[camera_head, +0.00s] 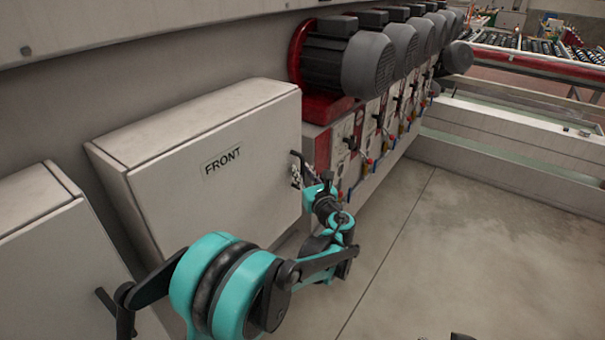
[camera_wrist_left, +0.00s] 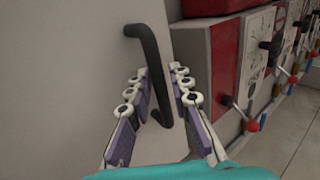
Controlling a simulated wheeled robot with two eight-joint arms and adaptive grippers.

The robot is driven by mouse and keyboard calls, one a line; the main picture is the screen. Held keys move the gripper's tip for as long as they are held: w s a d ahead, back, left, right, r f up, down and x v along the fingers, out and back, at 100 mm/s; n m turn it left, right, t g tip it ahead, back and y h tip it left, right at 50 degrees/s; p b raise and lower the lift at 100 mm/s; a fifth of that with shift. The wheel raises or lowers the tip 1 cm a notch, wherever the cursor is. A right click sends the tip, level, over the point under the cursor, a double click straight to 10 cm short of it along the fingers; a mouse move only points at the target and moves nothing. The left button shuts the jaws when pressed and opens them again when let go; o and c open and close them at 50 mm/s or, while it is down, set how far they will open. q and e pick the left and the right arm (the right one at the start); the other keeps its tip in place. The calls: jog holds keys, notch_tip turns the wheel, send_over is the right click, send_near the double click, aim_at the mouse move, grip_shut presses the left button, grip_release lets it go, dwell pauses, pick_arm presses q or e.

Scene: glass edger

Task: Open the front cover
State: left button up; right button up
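The front cover (camera_head: 225,170) is a pale grey, box-shaped panel labelled FRONT in the head view, and it looks shut. Its dark bar handle (camera_wrist_left: 148,65) stands near the cover's right edge. My left gripper (camera_head: 303,176) is at this handle, its arm reaching in from the bottom left. In the left wrist view the two purple-padded fingers (camera_wrist_left: 160,72) are apart, one on each side of the handle's lower part. I see a gap beside the bar, so the fingers are not closed on it.
A second grey cover (camera_head: 50,250) with a dark handle stands at the left. Right of the front cover are a row of dark motors (camera_head: 345,60) and panels with coloured knobs (camera_wrist_left: 252,125). The concrete floor (camera_head: 470,250) at the right is clear.

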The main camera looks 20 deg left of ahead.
pick_arm(q)
grip_shut()
